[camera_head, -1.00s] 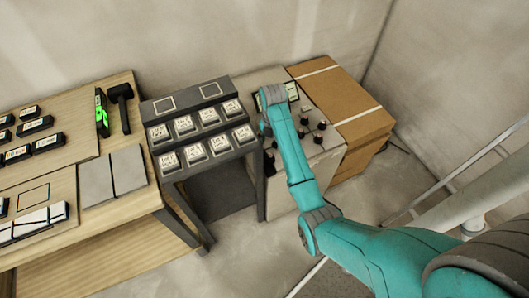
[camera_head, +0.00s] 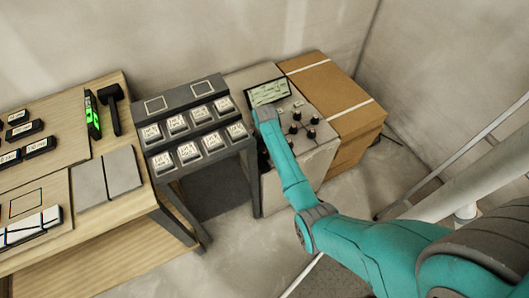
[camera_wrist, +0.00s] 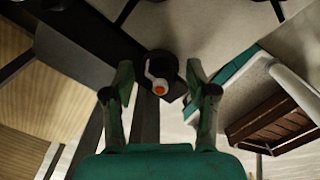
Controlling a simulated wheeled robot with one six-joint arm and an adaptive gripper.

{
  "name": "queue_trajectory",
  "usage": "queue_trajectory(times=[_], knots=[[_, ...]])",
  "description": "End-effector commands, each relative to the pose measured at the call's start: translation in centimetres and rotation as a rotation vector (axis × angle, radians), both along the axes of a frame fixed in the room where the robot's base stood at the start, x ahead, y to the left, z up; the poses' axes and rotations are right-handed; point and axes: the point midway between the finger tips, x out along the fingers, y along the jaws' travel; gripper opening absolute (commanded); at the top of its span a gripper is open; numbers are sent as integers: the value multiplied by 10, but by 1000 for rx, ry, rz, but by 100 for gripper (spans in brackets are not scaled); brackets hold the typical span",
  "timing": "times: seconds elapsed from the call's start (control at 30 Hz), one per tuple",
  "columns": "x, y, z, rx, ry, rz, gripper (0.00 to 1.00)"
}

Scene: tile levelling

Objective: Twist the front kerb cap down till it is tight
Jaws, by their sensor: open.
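In the wrist view a round black cap (camera_wrist: 161,64) with a pale ring and an orange centre lies between the two fingers of my gripper (camera_wrist: 160,78). The fingers are apart, one on each side of it, and I see no clear contact. In the head view my arm reaches to the front of a pale cabinet (camera_head: 318,160), and its wrist hides most of the gripper and the cap there. Several black knobs (camera_head: 296,128) stand on the cabinet's top. I cannot tell how tight the cap is.
A dark stand (camera_head: 205,90) with labelled blocks is close on the left of my gripper. A small screen (camera_head: 268,92) stands at the cabinet's back. A cardboard box (camera_head: 335,95) is on the right. A wooden bench (camera_head: 140,205) is at the far left.

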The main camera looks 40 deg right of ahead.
Motion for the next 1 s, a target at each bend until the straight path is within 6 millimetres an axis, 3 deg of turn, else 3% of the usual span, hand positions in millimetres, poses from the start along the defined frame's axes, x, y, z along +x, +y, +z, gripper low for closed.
queue_trajectory(times=[0.17, 0.4, 0.77, 1.0], knots=[[0, 0, 0, 0, 0, 0, 57], [0, 0, 0, 0, 0, 0, 0], [0, 0, 0, 0, 0, -39, 0], [0, 0, 0, 0, 0, -176, 0]])
